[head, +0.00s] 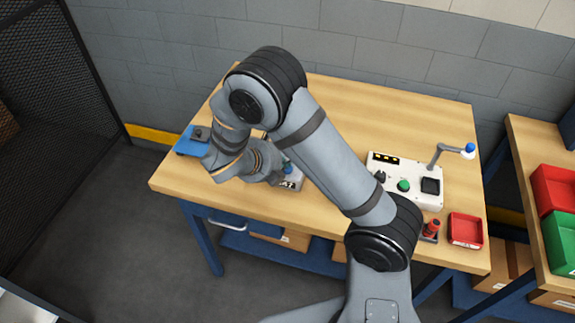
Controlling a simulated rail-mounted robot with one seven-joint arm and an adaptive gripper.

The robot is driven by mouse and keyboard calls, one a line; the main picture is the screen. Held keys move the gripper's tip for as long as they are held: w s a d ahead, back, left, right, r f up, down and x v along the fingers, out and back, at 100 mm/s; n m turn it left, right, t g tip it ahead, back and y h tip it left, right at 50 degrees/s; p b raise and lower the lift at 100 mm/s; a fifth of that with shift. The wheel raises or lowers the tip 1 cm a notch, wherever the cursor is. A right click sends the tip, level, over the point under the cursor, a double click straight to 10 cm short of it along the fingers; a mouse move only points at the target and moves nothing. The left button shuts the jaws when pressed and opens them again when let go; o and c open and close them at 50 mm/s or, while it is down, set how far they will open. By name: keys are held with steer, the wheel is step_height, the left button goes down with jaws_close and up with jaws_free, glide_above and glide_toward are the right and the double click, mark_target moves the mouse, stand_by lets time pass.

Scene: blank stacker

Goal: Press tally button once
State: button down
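My gripper (274,174) is small and mostly hidden by my wrist, at the left-middle of the table. I cannot see whether its fingers are open or shut. A white control panel (421,199) on the right of the table bears a green round button (403,185), a black knob (380,176), a black square and yellow indicators. No label shows which button is the tally button.
The wooden table (420,105) is clear at the back. A crank lever with a blue knob (469,148) rises from the panel. A red tray (465,229) and a red-topped post (432,228) are front right. A blue device (190,142) sits at the left edge.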

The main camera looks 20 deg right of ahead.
steer(key=shift+r+p, duration=0.35)
steer(key=shift+r, duration=0.25)
steer(key=shift+r, duration=0.1)
step_height(320, 180, up, 5)
steer(key=p, duration=0.5)
stand_by(0.4)
